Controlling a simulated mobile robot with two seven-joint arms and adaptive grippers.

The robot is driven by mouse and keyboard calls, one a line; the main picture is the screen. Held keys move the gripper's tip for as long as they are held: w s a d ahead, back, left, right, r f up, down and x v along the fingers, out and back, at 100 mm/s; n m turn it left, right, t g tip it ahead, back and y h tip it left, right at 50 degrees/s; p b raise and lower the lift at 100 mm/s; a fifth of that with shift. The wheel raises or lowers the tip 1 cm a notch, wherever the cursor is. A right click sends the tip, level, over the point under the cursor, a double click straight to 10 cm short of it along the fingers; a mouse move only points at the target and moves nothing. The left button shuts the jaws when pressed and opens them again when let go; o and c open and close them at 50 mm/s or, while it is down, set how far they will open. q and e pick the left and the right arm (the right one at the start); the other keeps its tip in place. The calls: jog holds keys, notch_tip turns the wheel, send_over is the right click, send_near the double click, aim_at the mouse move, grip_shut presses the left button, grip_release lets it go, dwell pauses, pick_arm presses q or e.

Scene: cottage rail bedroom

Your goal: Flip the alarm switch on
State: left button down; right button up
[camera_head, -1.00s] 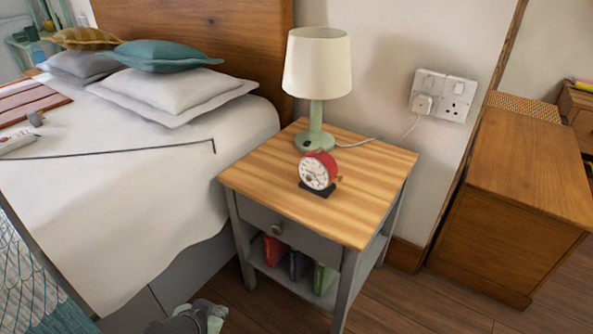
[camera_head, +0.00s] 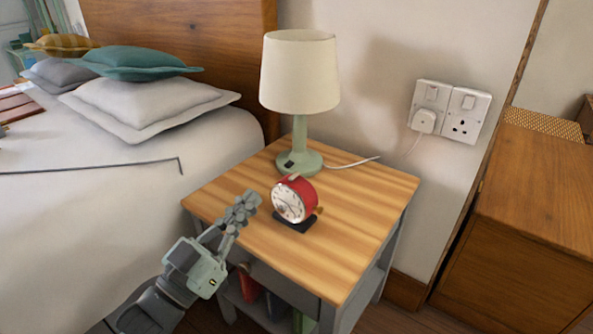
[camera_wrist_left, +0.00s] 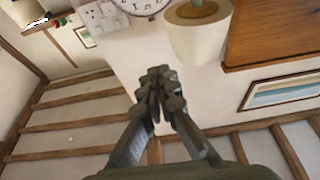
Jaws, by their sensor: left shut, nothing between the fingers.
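The red alarm clock (camera_head: 309,190) stands on a dark base on the wooden nightstand (camera_head: 350,250), its white dial facing front left. A small orange-brown part (camera_head: 319,210) sticks out at its right side; I cannot tell whether it is the alarm switch or how it is set. My left gripper (camera_head: 246,203) is shut and empty, to the left of the clock and apart from it. In the left wrist view its fingertips (camera_wrist_left: 160,80) are together, and part of the clock dial (camera_wrist_left: 142,4) shows at the top edge. My right gripper is out of view.
A lamp (camera_head: 300,75) with a cream shade stands behind the clock, its cord running right. A wall socket (camera_head: 465,115) with a plug is behind. The bed (camera_head: 80,210) lies left, a wooden cabinet (camera_head: 530,220) right. The nightstand's front right is clear.

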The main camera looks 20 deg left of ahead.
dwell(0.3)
pick_arm(q)
notch_tip(320, 180, up, 4)
send_over(281, 182)
jog(key=s+d, duration=0.1)
jog(key=s, duration=0.1)
jog(key=f, duration=0.4)
jog(key=shift+s, duration=0.25)
jog(key=shift+f, duration=0.35)
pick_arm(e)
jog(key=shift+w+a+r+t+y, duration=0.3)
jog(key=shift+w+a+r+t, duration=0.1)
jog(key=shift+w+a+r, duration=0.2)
